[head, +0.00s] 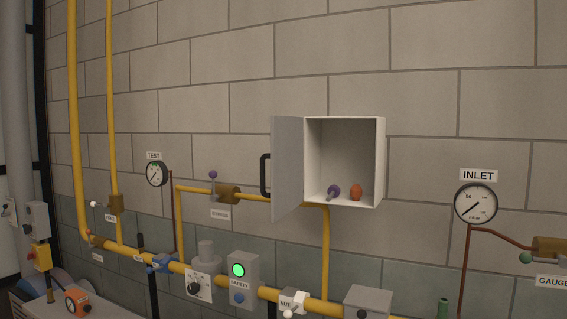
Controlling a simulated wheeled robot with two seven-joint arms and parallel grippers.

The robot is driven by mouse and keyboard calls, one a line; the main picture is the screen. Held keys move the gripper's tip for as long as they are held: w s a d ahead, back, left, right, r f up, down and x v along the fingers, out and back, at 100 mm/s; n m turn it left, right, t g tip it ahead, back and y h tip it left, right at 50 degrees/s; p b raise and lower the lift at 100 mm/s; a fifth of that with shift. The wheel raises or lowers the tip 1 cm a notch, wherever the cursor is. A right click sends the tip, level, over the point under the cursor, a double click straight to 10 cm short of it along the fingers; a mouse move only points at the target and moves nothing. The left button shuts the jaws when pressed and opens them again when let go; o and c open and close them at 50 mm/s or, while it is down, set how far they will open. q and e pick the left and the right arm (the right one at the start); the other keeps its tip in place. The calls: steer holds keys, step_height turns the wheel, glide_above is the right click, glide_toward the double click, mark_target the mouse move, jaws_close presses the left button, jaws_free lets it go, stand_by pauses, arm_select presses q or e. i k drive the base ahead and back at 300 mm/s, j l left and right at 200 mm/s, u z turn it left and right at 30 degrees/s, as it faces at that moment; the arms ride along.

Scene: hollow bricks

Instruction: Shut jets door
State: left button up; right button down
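A white wall box (345,160) hangs in the middle of the head view. Its grey door (290,165) is hinged on the left side and stands wide open, swung out toward me. A black handle (265,175) sits on the door's left face. Inside the box, a purple piece (333,191) and an orange piece (356,192) rest on the floor of the box. I see no lettering on the box or door. Neither of my grippers shows in the head view.
Yellow pipes (245,280) run along the wall below the box, with a green-lit SAFETY box (243,280) on them. An INLET gauge (476,203) hangs at the right and a TEST gauge (157,174) at the left. The space right of the box is bare wall.

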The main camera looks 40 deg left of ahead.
mark_target(285, 156)
steer(key=j, duration=1.5)
steer(key=i+j+u, duration=0.15)
steer(key=j, duration=1.4)
steer(key=k, duration=0.05)
